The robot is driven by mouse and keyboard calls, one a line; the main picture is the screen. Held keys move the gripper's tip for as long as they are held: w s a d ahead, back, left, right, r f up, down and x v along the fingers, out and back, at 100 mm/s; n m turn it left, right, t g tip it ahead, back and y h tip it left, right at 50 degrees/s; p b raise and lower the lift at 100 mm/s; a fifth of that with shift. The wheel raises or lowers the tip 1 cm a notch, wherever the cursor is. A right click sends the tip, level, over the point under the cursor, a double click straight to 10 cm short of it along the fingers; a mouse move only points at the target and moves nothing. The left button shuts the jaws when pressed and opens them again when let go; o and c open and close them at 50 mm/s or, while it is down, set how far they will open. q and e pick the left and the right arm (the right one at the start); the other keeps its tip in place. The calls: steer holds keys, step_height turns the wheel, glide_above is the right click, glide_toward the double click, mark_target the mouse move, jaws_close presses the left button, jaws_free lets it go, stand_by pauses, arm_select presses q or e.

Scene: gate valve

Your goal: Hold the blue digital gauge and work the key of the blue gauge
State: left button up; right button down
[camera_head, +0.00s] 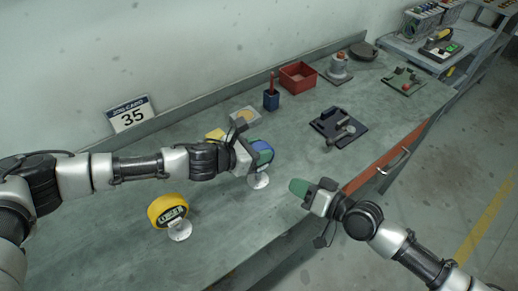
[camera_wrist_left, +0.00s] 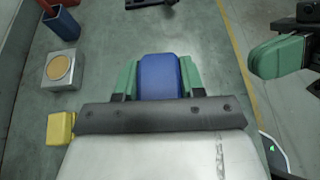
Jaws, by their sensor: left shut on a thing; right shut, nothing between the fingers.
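The blue digital gauge (camera_head: 264,148) sits on a pale round stand above the workbench. My left gripper (camera_head: 257,150) is shut on the gauge, with a green fingertip on either side of the blue body in the left wrist view (camera_wrist_left: 160,77).
A yellow gauge (camera_head: 167,208) on a similar stand is nearer on the bench (camera_head: 110,232). A yellow block (camera_head: 214,135), a blue cup (camera_head: 271,101), a red bin (camera_head: 298,76) and a dark fixture (camera_head: 338,128) lie beyond. The bench front between the grippers is clear.

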mark_target(262, 167)
stand_by(0.8)
steer(key=s+f+m+t+h, duration=0.1)
steer(key=m+h, duration=0.4)
steer(key=m, duration=0.5)
steer(key=s+a+f+m+t+h, duration=0.1)
steer(key=m+t+h, duration=0.3)
steer(key=m, duration=0.6)
steer(key=s+m+t+h, duration=0.2)
steer(key=m+t+h, duration=0.1)
steer(key=m+h, duration=0.4)
steer(key=shift+a+f+m, duration=0.15)
steer(key=shift+f+m, duration=0.05)
steer(key=shift+m, duration=0.6)
steer(key=shift+a+f+m, duration=0.1)
steer(key=shift+f+m, duration=0.1)
steer(key=shift+m, duration=0.6)
steer(key=shift+w, duration=0.15)
steer(key=shift+w+a, duration=0.8)
steer(key=shift+w, duration=0.4)
steer(key=shift+w+a, duration=0.8)
steer(key=shift+w, duration=0.45)
steer(key=shift+w+a, duration=0.8)
steer(key=shift+w, duration=0.4)
steer(key=shift+w+a, duration=0.25)
steer(key=shift+w, duration=0.05)
